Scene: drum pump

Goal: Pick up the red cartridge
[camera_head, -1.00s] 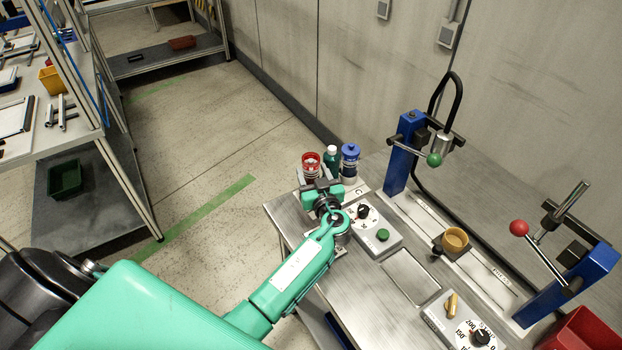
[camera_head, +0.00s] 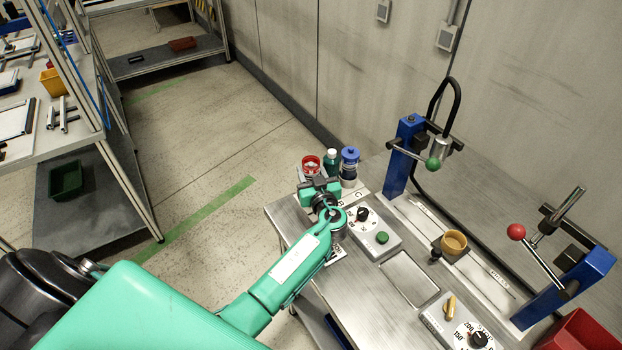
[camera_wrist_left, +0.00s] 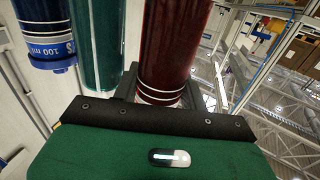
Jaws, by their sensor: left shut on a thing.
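The red cartridge (camera_head: 311,163) stands upright at the far left corner of the steel bench, its lower part hidden behind my left gripper (camera_head: 314,180). In the left wrist view the dark red cartridge (camera_wrist_left: 172,50) fills the space between the black fingers, with pale rings near its end. My left gripper is shut on it. From these views I cannot tell whether its base touches the bench. My right gripper is in neither view.
A green bottle (camera_head: 332,160) and a blue-capped cartridge (camera_head: 349,166) stand close on the right of the red one. A dial box (camera_head: 372,232) sits in front. Blue press stands (camera_head: 402,155) and a red bin (camera_head: 578,331) are further right.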

